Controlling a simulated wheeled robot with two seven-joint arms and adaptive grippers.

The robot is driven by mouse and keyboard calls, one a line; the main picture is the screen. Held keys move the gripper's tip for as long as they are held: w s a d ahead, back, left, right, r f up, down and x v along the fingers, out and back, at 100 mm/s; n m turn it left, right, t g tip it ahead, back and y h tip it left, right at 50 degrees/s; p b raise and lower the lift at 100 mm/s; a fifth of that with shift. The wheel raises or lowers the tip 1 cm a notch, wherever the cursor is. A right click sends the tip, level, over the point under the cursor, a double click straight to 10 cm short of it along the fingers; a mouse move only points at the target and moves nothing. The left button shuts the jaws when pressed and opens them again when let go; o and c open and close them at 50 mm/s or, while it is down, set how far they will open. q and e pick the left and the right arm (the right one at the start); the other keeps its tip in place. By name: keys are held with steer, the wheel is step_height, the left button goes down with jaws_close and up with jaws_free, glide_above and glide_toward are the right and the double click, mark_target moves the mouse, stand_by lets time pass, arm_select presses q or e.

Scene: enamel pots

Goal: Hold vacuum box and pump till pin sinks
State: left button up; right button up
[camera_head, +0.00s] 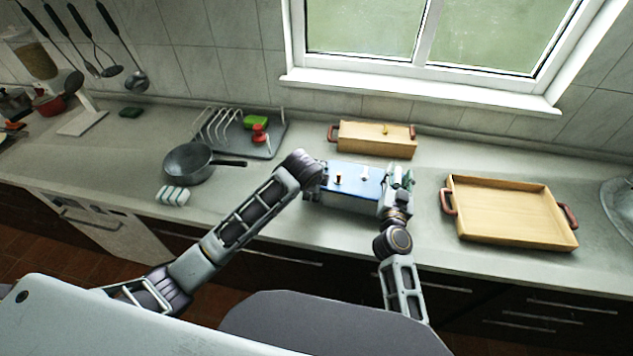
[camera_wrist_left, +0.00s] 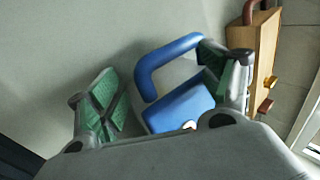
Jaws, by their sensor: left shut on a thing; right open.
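The vacuum box (camera_head: 350,198), with a blue top and pale sides, stands on the counter in the middle of the head view. A small dark pin-like piece (camera_head: 338,179) and a small white piece (camera_head: 364,174) stick up from its top. My left gripper (camera_wrist_left: 160,65) is at the box's left end, mostly hidden in the head view. The left wrist view shows the blue handle (camera_wrist_left: 165,62) between its green-padded fingers, and it is shut on this handle; the exact contact is unclear. My right gripper (camera_head: 399,177) is open beside the box's right end.
A lidded wooden box (camera_head: 370,140) stands behind, near the wall. A wooden tray (camera_head: 510,238) with red-brown handles lies right. A dark pan (camera_head: 188,165), a striped sponge (camera_head: 173,195) and a dish rack (camera_head: 272,143) are left. Counter in front of the box is clear.

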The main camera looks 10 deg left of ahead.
jaws_close()
steer(key=shift+r, duration=2.3)
steer(key=shift+f, duration=2.5)
